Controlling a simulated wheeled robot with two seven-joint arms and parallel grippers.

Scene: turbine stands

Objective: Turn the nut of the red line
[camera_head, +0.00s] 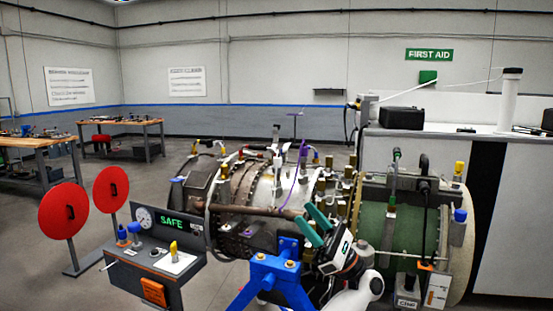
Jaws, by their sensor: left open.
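The turbine (250,190) lies lengthwise across the middle, with thin lines and brass-coloured fittings on top. A small red piece (253,154) shows among the lines at its upper left; it may belong to the red line, but I cannot make out its nut. My left gripper (303,213) has two teal fingers, spread apart with nothing between them. It is at the turbine's near side, right of and below the red piece. Its fingers hide part of the casing behind. My right gripper is not in view.
A blue stand (277,270) is close to my gripper in front. A control box (155,262) reading SAFE stands left, beside red discs (63,210). The green casing section (375,220) and a white counter (450,136) lie right. Open floor is at left.

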